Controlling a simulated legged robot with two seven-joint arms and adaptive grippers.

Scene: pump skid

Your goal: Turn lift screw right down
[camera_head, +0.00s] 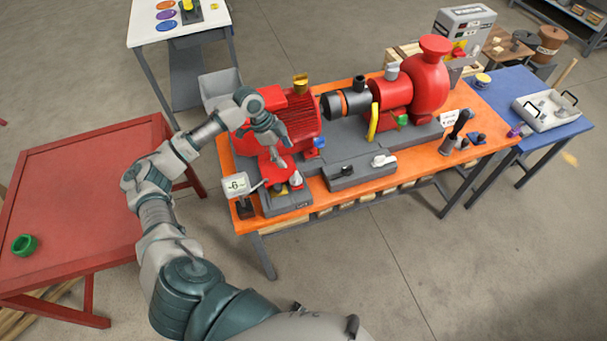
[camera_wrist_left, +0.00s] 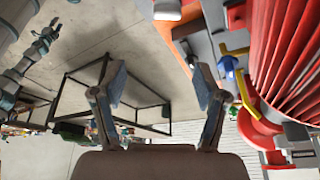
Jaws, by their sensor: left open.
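The red ribbed motor (camera_head: 300,122) stands on the pump skid on the orange table. My left gripper (camera_head: 277,143) is open and empty at the motor's near left end, pointing down toward the red foot there. A blue knob (camera_head: 320,143) sits low at the motor's near right side, to the right of my gripper. In the left wrist view both fingers (camera_wrist_left: 160,95) are spread with nothing between them. That view shows the motor's red ribs (camera_wrist_left: 290,50) at the right and a blue part (camera_wrist_left: 231,68) beside them. I cannot tell which part is the right lift screw.
A small display reading -6 (camera_head: 236,187) stands on the orange table's (camera_head: 470,147) left corner. A grey block (camera_head: 360,171) lies in front of the motor. The red pump (camera_head: 430,80) stands right of it. A red table (camera_head: 80,190) with a green ring is at the left.

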